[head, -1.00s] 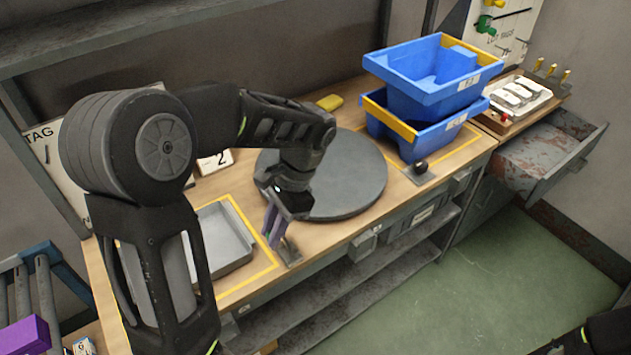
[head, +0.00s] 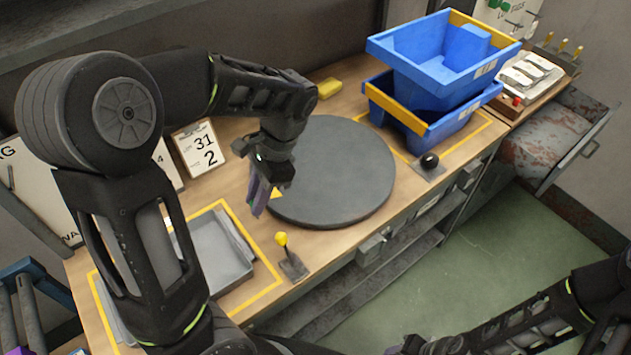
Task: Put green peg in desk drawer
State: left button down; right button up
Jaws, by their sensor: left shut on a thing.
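A green peg-like thing (head: 498,5) shows on the white board at the top right, partly cut by the frame edge. An open grey drawer (head: 540,150) with worn, rusty patches sticks out at the right, below the end of the bench. My left gripper (head: 260,198) points down over the bench at the near left edge of the dark round plate. It is shut on a narrow purple thing, mostly hidden by the fingers. My right arm comes in at the lower right; its gripper (head: 414,345) is cut by the bottom edge and its jaws cannot be made out.
Two stacked blue bins (head: 440,75) stand behind a black knob (head: 429,161). The round plate (head: 335,170) fills the bench middle. A yellow-knobbed lever (head: 282,240) and a grey tray (head: 215,255) are near the front left. Green floor (head: 480,265) is clear.

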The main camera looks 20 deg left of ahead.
pick_arm(q)
notch_tip(320, 180, down, 6)
jog(key=shift+f+p, duration=0.2)
jog(key=shift+p, duration=0.1)
jog(key=shift+w, duration=0.1)
notch_tip(320, 180, down, 3)
jog(key=shift+f, duration=0.35)
jog(key=shift+f, duration=0.2)
jog(key=c, duration=1.3)
grip_release()
